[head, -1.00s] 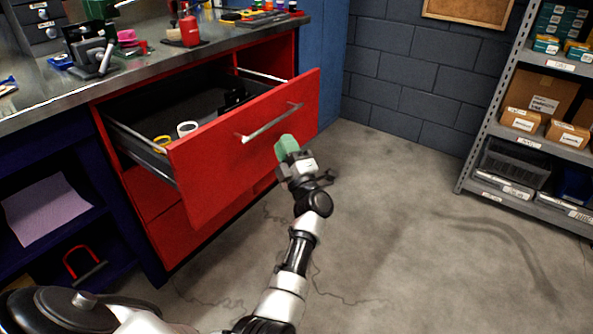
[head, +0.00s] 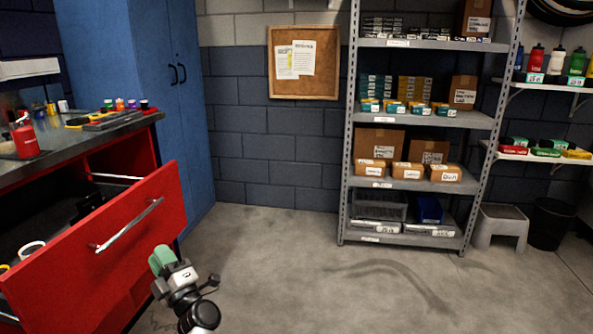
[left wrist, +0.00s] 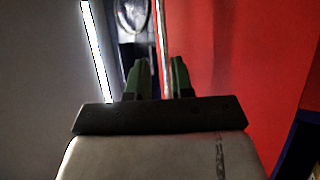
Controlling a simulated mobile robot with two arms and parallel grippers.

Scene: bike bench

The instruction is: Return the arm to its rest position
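My left gripper (head: 162,262), with green fingers, shows low in the head view, in front of the open red drawer (head: 100,262) and below the right end of its metal handle (head: 128,224). In the left wrist view the two green fingers (left wrist: 160,80) stand apart. A thin pale bar runs up between them in the picture; I cannot tell whether it lies between the fingers or beyond them. Nothing is visibly held. The rest of my left arm is cut off by the lower edge of the head view. My right gripper is in neither view.
A blue cabinet (head: 170,80) stands behind the bench (head: 60,142), which carries a red bottle (head: 25,138). A metal shelf (head: 415,118) with boxes, a grey step stool (head: 500,225) and a dark bin (head: 550,222) stand farther right. The floor (head: 330,290) between is clear.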

